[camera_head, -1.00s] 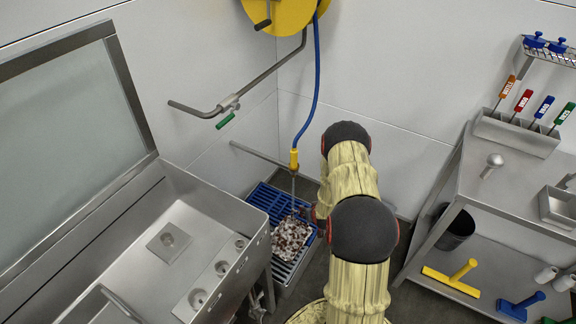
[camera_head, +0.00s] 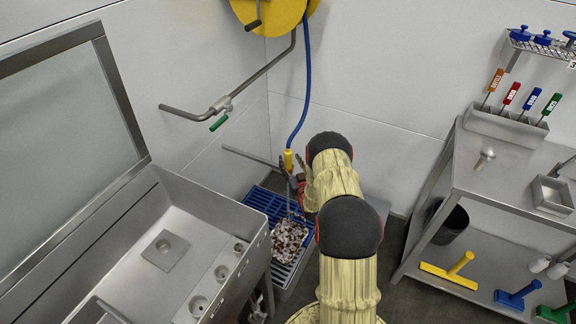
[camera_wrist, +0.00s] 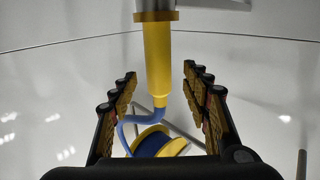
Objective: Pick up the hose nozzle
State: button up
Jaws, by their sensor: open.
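The hose nozzle (camera_head: 288,160) has a yellow grip and hangs upright at the lower end of the blue hose (camera_head: 306,90), over the blue grate. In the wrist view the yellow nozzle (camera_wrist: 158,62) stands between my gripper's two fingers, with a metal part at the top of the picture. My gripper (camera_wrist: 162,95) is open, and gaps show between the nozzle and both fingers. In the head view my gripper (camera_head: 294,179) is beside the nozzle, close to its lower part and partly hidden by my arm.
A blue floor grate (camera_head: 262,203) with a heap of debris (camera_head: 291,235) lies below. A wall pipe (camera_head: 232,153) runs near the nozzle. A steel tank (camera_head: 185,215) stands left, a steel table (camera_head: 490,180) right. The yellow hose reel (camera_head: 272,14) is above.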

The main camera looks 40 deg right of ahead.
aim_at(289, 158)
jog(key=shift+b+x, duration=0.5)
jog(key=shift+x, duration=1.25)
jog(key=shift+d, duration=0.1)
jog(key=shift+c, duration=0.9)
grip_shut()
jog(key=shift+r, duration=0.1)
